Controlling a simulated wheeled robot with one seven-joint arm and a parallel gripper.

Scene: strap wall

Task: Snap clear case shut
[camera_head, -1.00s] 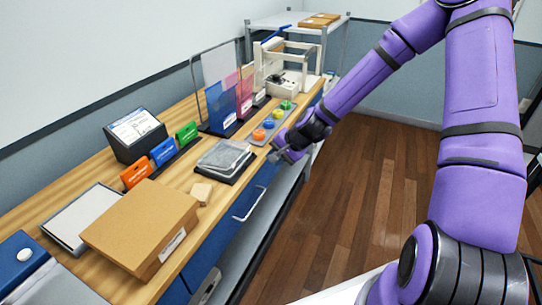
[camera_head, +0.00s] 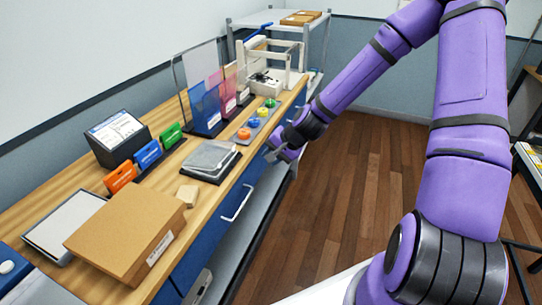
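The clear case (camera_head: 211,158) appears to be the flat transparent box with a dark base on the wooden bench. Its lid looks slightly raised over grey contents, but I cannot tell whether it is latched. My gripper (camera_head: 276,154) is at the bench's front edge, to the right of the case and apart from it. Its fingers are small and partly hidden by my wrist, so I cannot tell whether they are open or shut. I see nothing held in it.
A cardboard box (camera_head: 125,232) and a small wooden block (camera_head: 187,196) stand nearer on the bench (camera_head: 80,180). Coloured knobs (camera_head: 253,123) on a strip and upright clear panels (camera_head: 205,100) stand beyond the case.

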